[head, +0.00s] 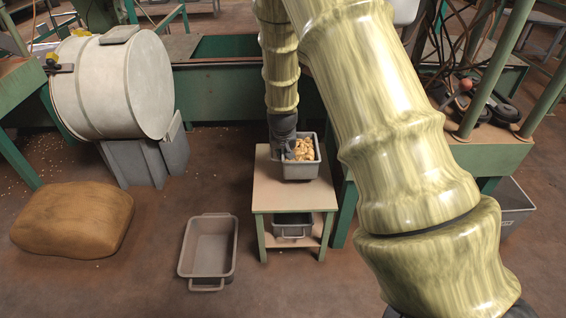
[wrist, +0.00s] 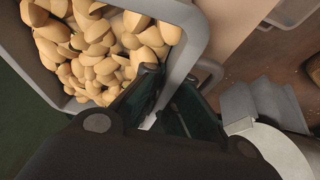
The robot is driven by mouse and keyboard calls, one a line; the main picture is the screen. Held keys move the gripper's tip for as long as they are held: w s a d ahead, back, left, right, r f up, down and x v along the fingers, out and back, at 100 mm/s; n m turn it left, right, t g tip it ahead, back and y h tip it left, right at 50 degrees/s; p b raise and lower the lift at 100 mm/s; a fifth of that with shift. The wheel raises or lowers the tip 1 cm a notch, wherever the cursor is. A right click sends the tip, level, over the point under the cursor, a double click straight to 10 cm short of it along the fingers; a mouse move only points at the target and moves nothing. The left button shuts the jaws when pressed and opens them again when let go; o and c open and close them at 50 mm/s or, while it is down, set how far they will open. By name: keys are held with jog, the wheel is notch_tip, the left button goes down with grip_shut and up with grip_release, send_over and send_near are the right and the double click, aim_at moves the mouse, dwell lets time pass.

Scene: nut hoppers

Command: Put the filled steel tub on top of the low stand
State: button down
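The filled steel tub (head: 302,171) is grey and heaped with pale tan nuts. It is at the top of the low stand (head: 276,197), toward the back right of its tan top. Whether its base touches the top is hard to tell. My gripper (head: 285,148) is at the tub's left side, partly hidden by the arm. In the wrist view my gripper (wrist: 172,92) has one finger inside and one outside the tub's wall (wrist: 198,38), and it looks shut on that rim.
Another grey tub (head: 293,226) sits on the stand's lower shelf. An empty tub (head: 209,247) lies on the floor left of the stand. A brown sack (head: 73,220) and a white drum (head: 113,88) stand at left. A green bench (head: 212,84) runs behind.

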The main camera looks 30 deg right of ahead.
notch_tip(320, 180, down, 3)
jog(key=shift+f+b, duration=0.2)
jog(key=shift+b, duration=0.4)
jog(key=shift+r, duration=0.1)
jog(key=c, duration=1.6)
grip_release()
jog(key=shift+c, duration=0.2)
jog(key=p+v, duration=0.4)
jog(key=v, duration=0.8)
